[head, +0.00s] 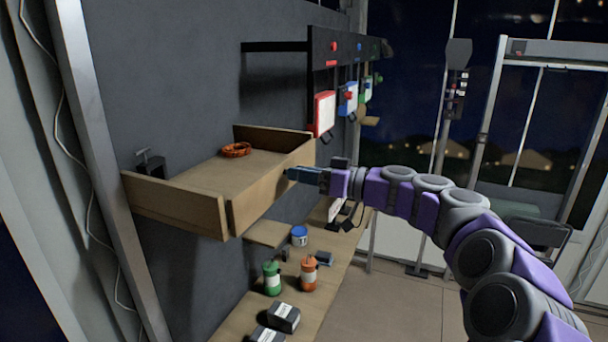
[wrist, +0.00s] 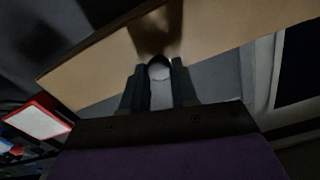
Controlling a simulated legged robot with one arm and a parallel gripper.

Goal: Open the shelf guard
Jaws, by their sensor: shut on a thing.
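The wooden shelf (head: 205,176) is mounted on the grey wall at the left of the head view. Its guard, a long plank (head: 262,190), stands upright along the front edge. My gripper (head: 290,173) reaches in from the right and touches the guard's outer face near its far end. In the wrist view the guard (wrist: 95,80) spans the upper part, and the two dark fingers (wrist: 158,75) are closed against it around a small rounded part. The exact contact is dark and partly hidden by the fingers.
An orange coil (head: 236,150) and a dark clamp-like item (head: 150,164) lie on the shelf. Below is a bench with a green bottle (head: 272,278), an orange bottle (head: 309,273) and dark boxes (head: 284,317). A rack with coloured boxes (head: 325,113) hangs behind. Floor at right is clear.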

